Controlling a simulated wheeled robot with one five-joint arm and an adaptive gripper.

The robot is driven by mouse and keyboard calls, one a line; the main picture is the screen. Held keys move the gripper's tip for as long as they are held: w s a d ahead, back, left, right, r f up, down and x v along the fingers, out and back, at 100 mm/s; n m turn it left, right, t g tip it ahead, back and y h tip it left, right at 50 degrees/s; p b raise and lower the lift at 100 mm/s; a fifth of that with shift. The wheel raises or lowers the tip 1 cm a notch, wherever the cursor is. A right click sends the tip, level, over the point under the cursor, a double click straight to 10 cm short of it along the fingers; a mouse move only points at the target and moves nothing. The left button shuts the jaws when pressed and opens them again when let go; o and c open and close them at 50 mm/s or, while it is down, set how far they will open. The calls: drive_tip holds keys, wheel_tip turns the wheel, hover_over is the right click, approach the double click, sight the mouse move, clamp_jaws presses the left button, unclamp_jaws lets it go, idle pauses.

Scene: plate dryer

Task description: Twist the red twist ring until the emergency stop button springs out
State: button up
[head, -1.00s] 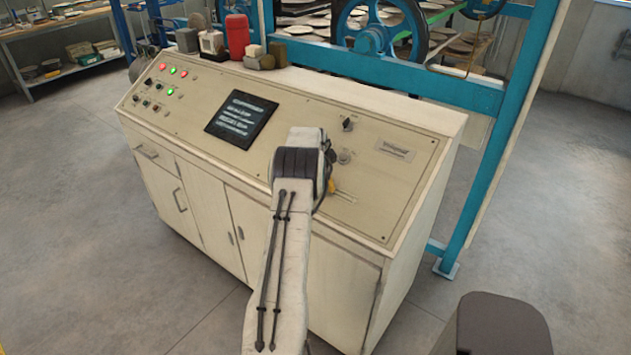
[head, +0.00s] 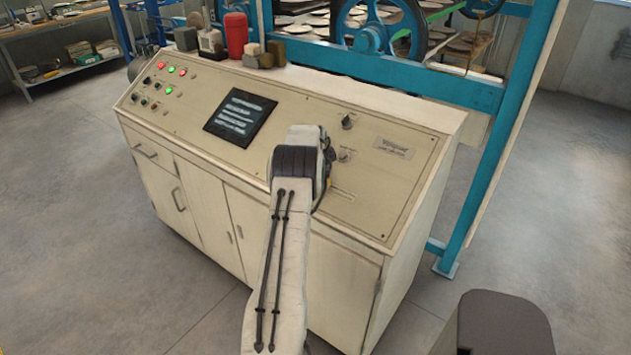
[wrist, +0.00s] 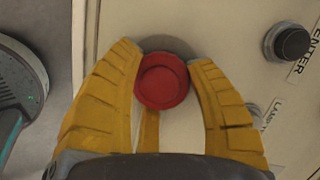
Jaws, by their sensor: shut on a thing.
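The red twist ring of the emergency stop button (wrist: 162,81) shows in the wrist view, round and red, in front of a grey-brown disc (wrist: 168,46) on the cream panel. My gripper (wrist: 166,72) has its two yellow ribbed fingers on either side of the red ring, shut on it with the fingertips at its left and right edges. In the head view my arm hides the button and the fingers. Whether the button is pressed in or out I cannot tell.
The cream control console (head: 330,275) carries a dark screen (head: 240,115), lit indicator lamps and a black knob (head: 347,121). In the wrist view a black knob (wrist: 290,42) sits right of my fingers. A blue frame (head: 515,130) stands at the right.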

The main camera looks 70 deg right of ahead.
drive_tip(key=shift+f+m+h+b, duration=0.3)
drive_tip(key=shift+m+b, duration=0.4)
drive_tip(key=shift+b, duration=1.55)
drive_tip(key=shift+r+m+b, duration=0.3)
drive_tip(key=shift+m+b, duration=0.3)
drive_tip(key=shift+b, duration=0.25)
drive_tip(key=o, duration=1.2)
drive_tip(key=v, duration=1.2)
drive_tip(key=shift+s+a, duration=0.1)
